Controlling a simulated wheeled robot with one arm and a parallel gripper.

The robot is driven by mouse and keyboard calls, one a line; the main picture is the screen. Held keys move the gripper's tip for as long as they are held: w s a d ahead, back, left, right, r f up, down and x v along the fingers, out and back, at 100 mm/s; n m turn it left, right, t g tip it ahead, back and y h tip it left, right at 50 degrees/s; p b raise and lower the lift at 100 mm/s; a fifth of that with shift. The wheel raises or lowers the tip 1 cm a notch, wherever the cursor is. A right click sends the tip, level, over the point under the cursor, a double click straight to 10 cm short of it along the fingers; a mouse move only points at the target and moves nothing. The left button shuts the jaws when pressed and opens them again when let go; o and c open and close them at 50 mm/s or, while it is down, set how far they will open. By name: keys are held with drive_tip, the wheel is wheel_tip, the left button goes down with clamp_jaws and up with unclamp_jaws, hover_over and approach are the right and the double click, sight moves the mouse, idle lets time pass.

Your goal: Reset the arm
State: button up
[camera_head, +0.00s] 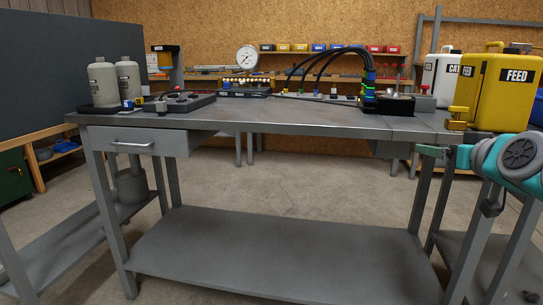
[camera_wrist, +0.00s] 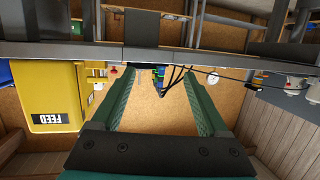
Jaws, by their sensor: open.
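My teal arm reaches in from the right edge in the head view. My gripper (camera_head: 428,150) is at its end, by the right part of the grey workbench (camera_head: 285,120) and below the yellow FEED jug (camera_head: 490,90). In the wrist view my gripper (camera_wrist: 163,82) shows two green fingers spread wide apart, with nothing between them. The wrist picture is upside down, with the FEED jug (camera_wrist: 52,90) to the left of the fingers and the bench edge (camera_wrist: 215,57) across the top.
A white jug (camera_head: 441,76) stands behind the FEED jug. The bench carries a pressure gauge (camera_head: 247,58), black hoses (camera_head: 325,65), a dark control box (camera_head: 180,102) and two grey bottles (camera_head: 103,84). The lower shelf (camera_head: 270,255) is bare.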

drive_tip(key=s+a+f+n+g+y, duration=0.1)
drive_tip(key=s+a+f+g, duration=0.4)
drive_tip(key=a+f, duration=0.5)
drive_tip(key=s+a+f+n+g+y, duration=0.1)
drive_tip(key=s+a+f+g, duration=0.4)
drive_tip(key=a+f, duration=0.55)
drive_tip(key=s+f+g+h, duration=0.1)
drive_tip(key=s+f+g, duration=0.2)
drive_tip(key=s, duration=0.8)
drive_tip(key=s+f+m+g+p, duration=0.1)
drive_tip(key=s+f+g, duration=0.3)
drive_tip(key=s+f, duration=0.4)
drive_tip(key=s, duration=0.3)
drive_tip(key=shift+a+m+h, duration=0.3)
drive_tip(key=shift+a+h, duration=0.1)
